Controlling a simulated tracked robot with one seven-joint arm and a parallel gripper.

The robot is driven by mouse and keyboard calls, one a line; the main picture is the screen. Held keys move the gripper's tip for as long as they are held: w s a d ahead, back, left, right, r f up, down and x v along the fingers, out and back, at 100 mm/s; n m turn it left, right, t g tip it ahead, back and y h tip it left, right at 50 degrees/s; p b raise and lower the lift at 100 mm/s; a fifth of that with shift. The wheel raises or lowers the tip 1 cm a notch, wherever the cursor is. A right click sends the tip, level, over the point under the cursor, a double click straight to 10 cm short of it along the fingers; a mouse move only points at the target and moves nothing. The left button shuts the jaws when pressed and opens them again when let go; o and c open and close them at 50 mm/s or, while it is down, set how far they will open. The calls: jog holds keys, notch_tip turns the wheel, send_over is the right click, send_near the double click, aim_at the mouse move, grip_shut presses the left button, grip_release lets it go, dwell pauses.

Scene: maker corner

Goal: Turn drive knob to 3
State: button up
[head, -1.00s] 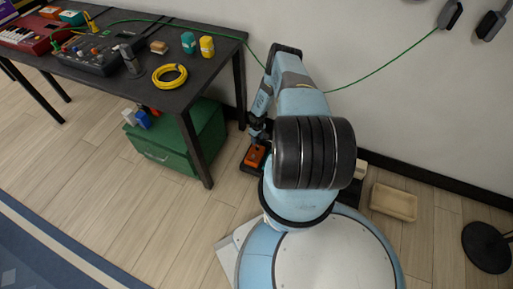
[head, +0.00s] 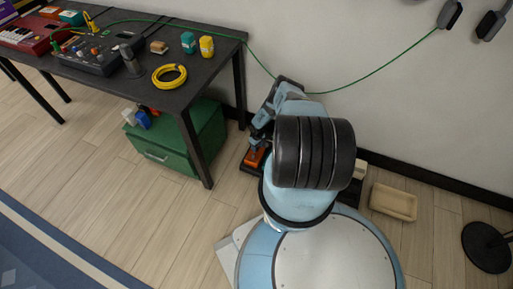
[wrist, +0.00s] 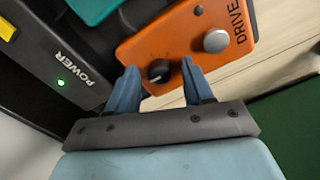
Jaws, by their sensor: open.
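The orange drive pedal (wrist: 190,45) fills the upper middle of the wrist view, with the word DRIVE on its right edge. A black knob (wrist: 159,71) with a light mark sits on its near left part. A silver round button (wrist: 216,41) is to its right. My gripper (wrist: 160,75) is open, its two blue fingers on either side of the black knob; I cannot tell whether they touch it. No number scale is readable. In the head view the orange pedal (head: 254,159) lies low on the floor beside the desk, partly hidden by my arm.
In the wrist view a dark power unit (wrist: 60,65) with a green light and a teal pedal (wrist: 94,8) are close by on the left. A green cabinet (head: 185,140) and the desk's leg (head: 197,150) stand left of the arm. A green cable (head: 375,72) hangs along the wall.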

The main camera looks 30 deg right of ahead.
grip_shut()
jog(key=shift+a, duration=0.1)
dwell(0.6)
jog(key=shift+n, duration=0.3)
jog(key=n, duration=1.1)
jog(key=shift+s+f, duration=0.1)
jog(key=shift+a, duration=0.1)
dwell(0.4)
